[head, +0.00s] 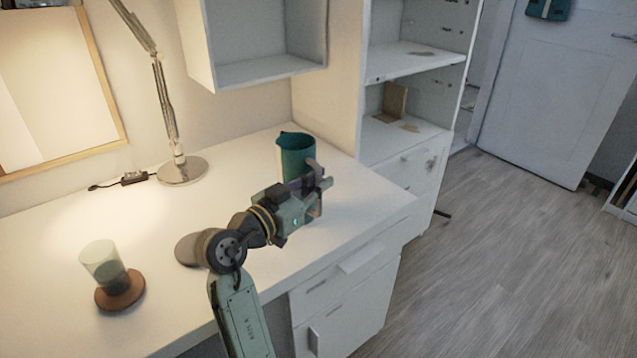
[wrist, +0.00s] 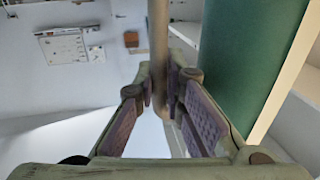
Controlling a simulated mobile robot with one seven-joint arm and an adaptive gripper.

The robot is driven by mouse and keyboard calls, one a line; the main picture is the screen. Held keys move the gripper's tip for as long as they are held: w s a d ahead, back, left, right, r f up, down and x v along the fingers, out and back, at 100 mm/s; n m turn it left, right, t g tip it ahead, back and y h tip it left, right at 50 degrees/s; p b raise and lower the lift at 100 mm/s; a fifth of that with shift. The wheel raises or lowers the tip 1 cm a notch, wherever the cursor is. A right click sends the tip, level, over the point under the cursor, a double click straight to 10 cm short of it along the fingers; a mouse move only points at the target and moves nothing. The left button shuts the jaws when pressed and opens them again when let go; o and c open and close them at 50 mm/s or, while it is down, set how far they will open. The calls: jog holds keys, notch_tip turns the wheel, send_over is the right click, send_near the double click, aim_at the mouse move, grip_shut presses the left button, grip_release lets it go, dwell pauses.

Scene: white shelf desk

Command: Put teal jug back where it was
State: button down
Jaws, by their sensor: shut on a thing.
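The teal jug (head: 297,152) is upright at the right part of the white desk (head: 362,196), near the shelf unit. From this view I cannot tell whether its base touches the desk. My gripper (head: 318,183) is at the jug's right front side, its fingers around the handle. In the wrist view, the jug's green body (wrist: 245,60) fills the right side, and the brownish handle (wrist: 158,45) runs down between my gripper's fingers (wrist: 165,95), which are shut on it. The lower part of the jug is hidden behind my gripper in the head view.
A glass (head: 104,264) stands on a round wooden coaster (head: 124,296) at the left front. A round brown coaster (head: 187,250) lies partly behind my arm. A desk lamp (head: 182,169) stands at the back. A shelf unit (head: 417,60) stands beyond the jug.

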jog(key=c, duration=1.7)
grip_release()
jog(key=shift+r+p, duration=0.15)
jog(key=shift+p, duration=0.15)
jog(key=b+v, duration=0.2)
jog(key=v, duration=1)
